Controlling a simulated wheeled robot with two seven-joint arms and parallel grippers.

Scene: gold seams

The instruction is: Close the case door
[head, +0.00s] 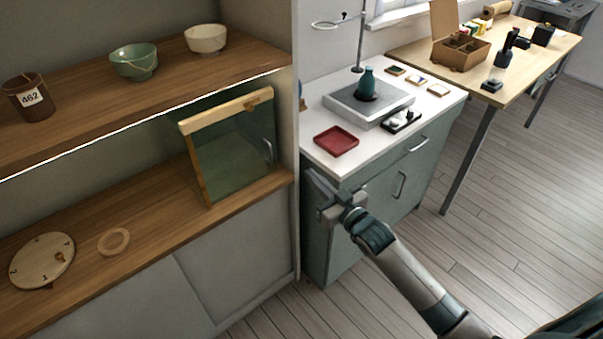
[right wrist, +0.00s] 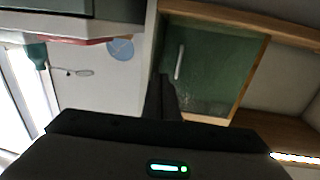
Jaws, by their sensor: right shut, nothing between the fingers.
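The case door is a green glass panel (head: 235,155) with a pale wooden top rail and left edge, standing at the right end of the wooden shelf. A metal handle (head: 268,152) is on its right part. I cannot tell how far the door stands open. The right wrist view also shows the glass panel (right wrist: 222,65) and its handle (right wrist: 179,62). My right gripper (head: 314,185) is shut and empty, to the right of the case, apart from the handle, in front of the grey-green cabinet. Its dark fingers (right wrist: 165,98) point toward the panel. My left gripper is not in view.
The white upright (head: 297,140) stands between the case and my right gripper. The shelf holds a round wooden dial (head: 42,260) and a ring (head: 114,241); bowls (head: 134,60) stand above. A red tray (head: 336,141) lies on the cabinet. The floor at right is clear.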

